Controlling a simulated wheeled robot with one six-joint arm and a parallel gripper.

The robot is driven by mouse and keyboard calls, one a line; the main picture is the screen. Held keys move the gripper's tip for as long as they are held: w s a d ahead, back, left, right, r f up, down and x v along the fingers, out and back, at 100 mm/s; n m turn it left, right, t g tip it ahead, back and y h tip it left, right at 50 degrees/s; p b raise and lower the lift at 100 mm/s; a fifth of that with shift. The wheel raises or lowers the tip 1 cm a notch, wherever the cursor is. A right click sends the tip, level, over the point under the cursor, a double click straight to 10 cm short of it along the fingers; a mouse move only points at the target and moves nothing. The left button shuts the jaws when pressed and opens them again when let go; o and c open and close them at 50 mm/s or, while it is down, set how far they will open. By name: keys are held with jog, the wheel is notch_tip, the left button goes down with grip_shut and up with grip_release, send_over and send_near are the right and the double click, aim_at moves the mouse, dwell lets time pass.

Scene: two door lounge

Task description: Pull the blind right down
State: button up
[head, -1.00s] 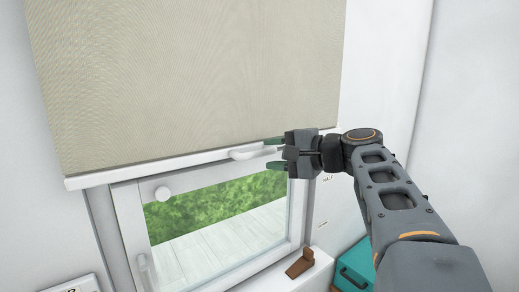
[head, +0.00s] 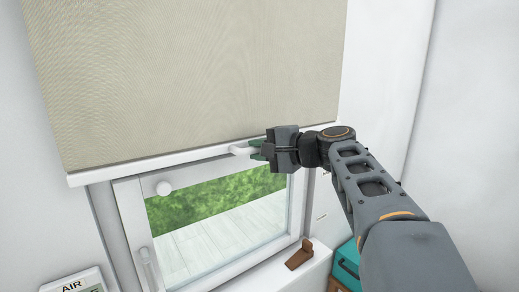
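The beige blind (head: 190,80) hangs over the upper part of the window, with a white bottom bar (head: 130,169) along its lower edge. A small white pull handle (head: 240,150) sticks out at the middle of that bar. Below the bar, the window pane (head: 215,215) still shows green foliage and pale decking.
A brown wedge (head: 299,254) lies on the sill. A teal box (head: 346,262) stands at lower right, and an AIR panel (head: 72,284) is at lower left.

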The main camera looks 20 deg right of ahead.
grip_shut()
notch_tip(320, 180, down, 46)
jog(key=b, duration=4.2)
jog(key=shift+o, duration=2.1)
grip_release()
jog(key=shift+o, duration=0.2)
jog(key=shift+r, duration=0.1)
jog(key=shift+r, duration=0.1)
jog(key=p+v, duration=0.2)
jog(key=v, duration=1.1)
jog(key=shift+s+d, duration=0.25)
jog(key=shift+s, duration=0.05)
